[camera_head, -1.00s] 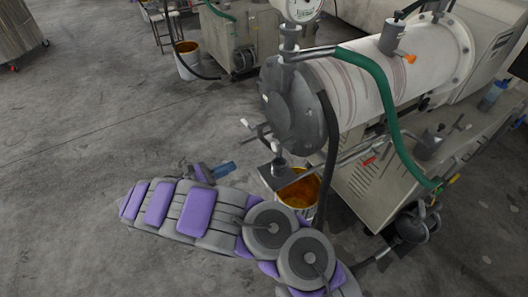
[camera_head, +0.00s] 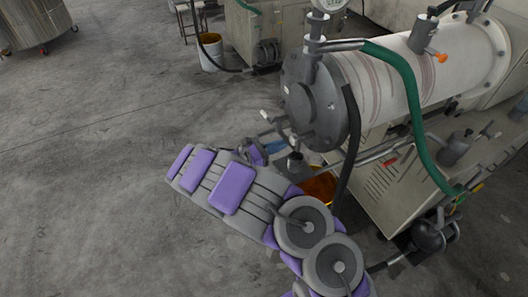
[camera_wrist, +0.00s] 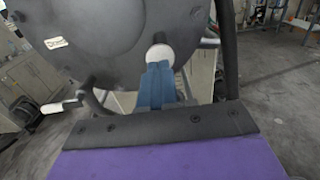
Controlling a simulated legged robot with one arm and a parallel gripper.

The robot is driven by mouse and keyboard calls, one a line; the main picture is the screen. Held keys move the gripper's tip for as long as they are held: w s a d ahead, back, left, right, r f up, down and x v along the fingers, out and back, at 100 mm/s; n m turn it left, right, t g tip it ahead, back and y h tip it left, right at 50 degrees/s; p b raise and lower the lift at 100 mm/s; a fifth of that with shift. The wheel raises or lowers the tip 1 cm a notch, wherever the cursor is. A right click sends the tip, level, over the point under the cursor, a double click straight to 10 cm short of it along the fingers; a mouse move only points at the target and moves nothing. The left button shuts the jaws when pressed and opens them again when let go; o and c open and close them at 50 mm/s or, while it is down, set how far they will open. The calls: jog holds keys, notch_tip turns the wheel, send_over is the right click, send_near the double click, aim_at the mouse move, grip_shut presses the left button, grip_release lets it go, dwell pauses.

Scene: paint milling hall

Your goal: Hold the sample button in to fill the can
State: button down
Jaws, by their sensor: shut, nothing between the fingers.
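In the head view my gripper (camera_head: 275,147) is beside the outlet fitting (camera_head: 295,161) under the mill's end. The can (camera_head: 320,188), with orange paint in it, stands below, partly hidden by my arm and a black hose.
A white-tipped lever (camera_wrist: 62,106) sticks out left of my fingers. A black hose (camera_head: 349,150) and a green hose (camera_head: 415,110) hang by the mill (camera_head: 385,75). A white bucket (camera_head: 209,52) stands at the back.

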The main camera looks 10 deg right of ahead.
jog(key=shift+x, duration=0.8)
